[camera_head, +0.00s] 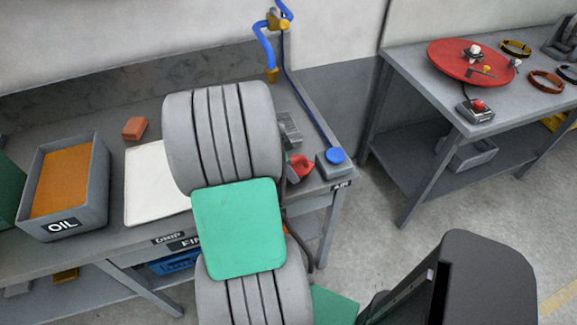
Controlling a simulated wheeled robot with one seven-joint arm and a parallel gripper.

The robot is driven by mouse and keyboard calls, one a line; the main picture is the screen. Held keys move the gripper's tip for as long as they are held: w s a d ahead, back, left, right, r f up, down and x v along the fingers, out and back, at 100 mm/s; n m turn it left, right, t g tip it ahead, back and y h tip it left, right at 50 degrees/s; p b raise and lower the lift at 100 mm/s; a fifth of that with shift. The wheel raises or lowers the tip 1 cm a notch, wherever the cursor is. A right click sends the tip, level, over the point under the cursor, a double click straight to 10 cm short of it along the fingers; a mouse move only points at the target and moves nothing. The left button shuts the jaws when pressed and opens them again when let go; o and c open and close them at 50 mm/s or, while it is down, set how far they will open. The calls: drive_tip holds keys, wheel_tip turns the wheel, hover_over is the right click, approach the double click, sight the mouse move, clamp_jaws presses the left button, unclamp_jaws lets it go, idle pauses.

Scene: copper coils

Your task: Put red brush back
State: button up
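A red object (300,167) shows at the right end of the left workbench, partly hidden behind my arm; I cannot tell whether it is the red brush. A small orange-red block (134,128) lies at the back of the same bench, left of my arm; its shape does not clearly show a brush. My grey ribbed arm with its green panel covers the middle of the view and hides part of the bench. My gripper is not visible, so what it holds cannot be seen.
The workbench (118,239) holds a grey OIL bin (78,219) with orange contents, a white sheet (155,185), a grey slotted block (289,128) and a blue-topped box (335,163). A second table (425,75) at right carries a red disc (450,58). Floor between them is open.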

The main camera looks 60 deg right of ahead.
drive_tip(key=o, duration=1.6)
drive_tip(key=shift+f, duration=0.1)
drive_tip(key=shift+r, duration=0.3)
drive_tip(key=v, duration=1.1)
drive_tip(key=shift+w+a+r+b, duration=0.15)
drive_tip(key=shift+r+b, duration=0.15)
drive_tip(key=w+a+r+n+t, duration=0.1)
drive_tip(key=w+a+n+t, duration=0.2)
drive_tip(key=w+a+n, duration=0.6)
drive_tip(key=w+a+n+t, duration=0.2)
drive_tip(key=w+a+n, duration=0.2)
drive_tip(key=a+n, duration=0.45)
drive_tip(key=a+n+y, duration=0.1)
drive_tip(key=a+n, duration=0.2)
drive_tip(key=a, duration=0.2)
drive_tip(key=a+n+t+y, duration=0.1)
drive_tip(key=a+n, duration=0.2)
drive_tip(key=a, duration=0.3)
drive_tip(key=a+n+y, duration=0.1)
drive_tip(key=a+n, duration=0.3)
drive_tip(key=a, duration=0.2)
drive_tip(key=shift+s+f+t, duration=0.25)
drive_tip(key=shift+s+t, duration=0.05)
